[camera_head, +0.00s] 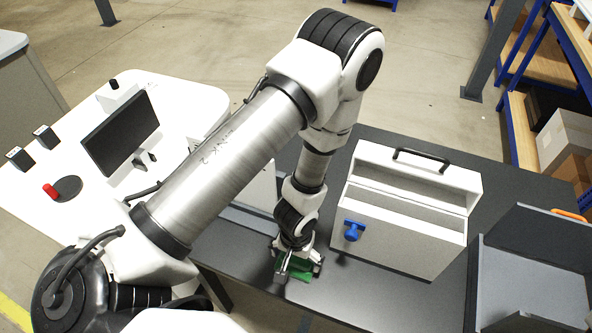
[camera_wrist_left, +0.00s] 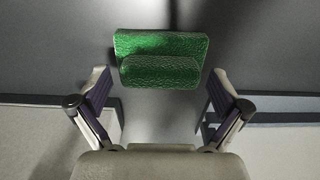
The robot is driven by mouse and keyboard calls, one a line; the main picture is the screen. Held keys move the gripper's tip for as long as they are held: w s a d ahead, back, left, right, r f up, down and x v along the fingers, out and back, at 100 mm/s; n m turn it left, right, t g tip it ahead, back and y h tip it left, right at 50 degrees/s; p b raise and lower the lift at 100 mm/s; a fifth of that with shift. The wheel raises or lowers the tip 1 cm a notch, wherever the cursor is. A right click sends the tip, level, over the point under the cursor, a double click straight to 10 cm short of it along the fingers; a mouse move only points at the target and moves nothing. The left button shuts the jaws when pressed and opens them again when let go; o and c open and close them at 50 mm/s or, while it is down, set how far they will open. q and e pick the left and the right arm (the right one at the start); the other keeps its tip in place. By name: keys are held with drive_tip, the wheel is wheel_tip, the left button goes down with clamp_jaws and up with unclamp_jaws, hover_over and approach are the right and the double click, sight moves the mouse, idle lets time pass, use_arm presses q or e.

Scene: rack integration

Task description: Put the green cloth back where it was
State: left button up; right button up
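The green cloth (camera_head: 304,277) lies folded on the dark table top, under my left gripper (camera_head: 297,266). In the left wrist view the cloth (camera_wrist_left: 160,60) shows as a thick, textured green fold just ahead of the fingers. The left gripper (camera_wrist_left: 160,76) is open, with one finger on each side and a visible gap between each finger and the cloth. In the head view the gripper hides part of the cloth. My right gripper is not in view.
A white open box (camera_head: 405,228) with a black handle stands on the dark table (camera_head: 377,304), with a blue object (camera_head: 353,230) at its left side. A grey tray (camera_head: 530,285) is at the right. A white desk (camera_head: 185,100) with a monitor (camera_head: 122,134) is at the left.

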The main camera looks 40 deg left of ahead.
sight(296, 260)
use_arm(q)
wheel_tip(296, 260, up, 6)
drive_tip(key=shift+w+r, duration=0.1)
wheel_tip(296, 260, up, 6)
drive_tip(key=p, duration=0.3)
drive_tip(key=shift+m+h, duration=0.5)
drive_tip(key=shift+m, duration=0.1)
drive_tip(key=s+f, duration=0.4)
drive_tip(key=f, duration=0.1)
drive_tip(key=s+f, duration=0.2)
drive_tip(key=f, duration=0.1)
drive_tip(key=shift+s+a+f, duration=0.1)
drive_tip(key=shift+s+f, duration=0.1)
drive_tip(key=shift+s, duration=0.1)
drive_tip(key=shift+m+y, duration=0.5)
drive_tip(key=shift+m, duration=0.1)
drive_tip(key=s+a+f, duration=0.3)
drive_tip(key=shift+s+f, duration=0.2)
drive_tip(key=shift+f, duration=0.05)
drive_tip(key=shift+s+d+r, duration=0.1)
drive_tip(key=shift+d, duration=0.1)
